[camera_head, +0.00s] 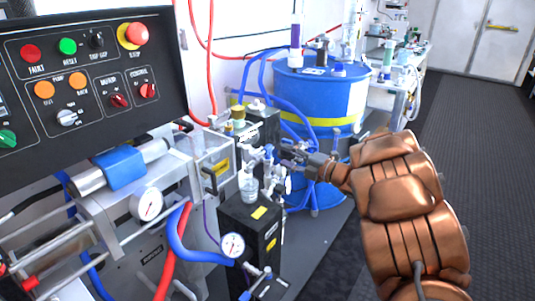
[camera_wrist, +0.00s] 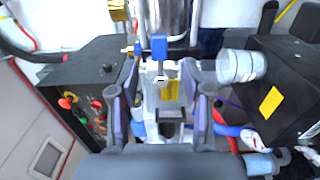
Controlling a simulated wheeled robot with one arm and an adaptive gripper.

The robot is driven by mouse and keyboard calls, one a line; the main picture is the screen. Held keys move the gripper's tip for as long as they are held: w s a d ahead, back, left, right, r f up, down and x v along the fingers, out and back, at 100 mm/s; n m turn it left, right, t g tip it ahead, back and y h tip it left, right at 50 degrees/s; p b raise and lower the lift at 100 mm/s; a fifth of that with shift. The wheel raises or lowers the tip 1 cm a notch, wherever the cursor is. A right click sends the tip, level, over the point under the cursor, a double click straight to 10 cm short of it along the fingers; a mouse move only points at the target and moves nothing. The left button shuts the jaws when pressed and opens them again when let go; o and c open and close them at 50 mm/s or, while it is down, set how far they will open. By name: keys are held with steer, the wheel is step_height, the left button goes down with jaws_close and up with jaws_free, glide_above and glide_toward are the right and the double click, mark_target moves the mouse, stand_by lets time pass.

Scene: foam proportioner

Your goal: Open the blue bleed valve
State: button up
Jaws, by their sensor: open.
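The bleed valve's small blue handle (camera_wrist: 159,45) shows upright in the wrist view, on a pale metal fitting (camera_wrist: 158,70) just beyond my fingertips. In the head view the blue handle (camera_head: 269,152) is small, beside the pale fittings left of my gripper. My gripper (camera_wrist: 160,78) is open, one finger on each side of the fitting in the picture. I cannot tell whether either finger touches it. In the head view my gripper (camera_head: 285,153) reaches in from the right, and its fingertips are partly lost among the fittings.
A clear cup (camera_head: 248,184) sits beside the valve, above a black box (camera_head: 250,232) with a yellow label. A blue drum (camera_head: 320,95) stands behind my gripper. Blue hoses (camera_head: 187,250) and a gauge (camera_head: 233,246) crowd the left. The dark floor (camera_head: 470,140) at right is clear.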

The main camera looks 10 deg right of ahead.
mark_target(270, 150)
steer(key=shift+w+a, duration=0.4)
steer(key=shift+a, duration=0.1)
steer(key=shift+x, duration=3.25)
steer(key=shift+c, duration=0.4)
jaws_close()
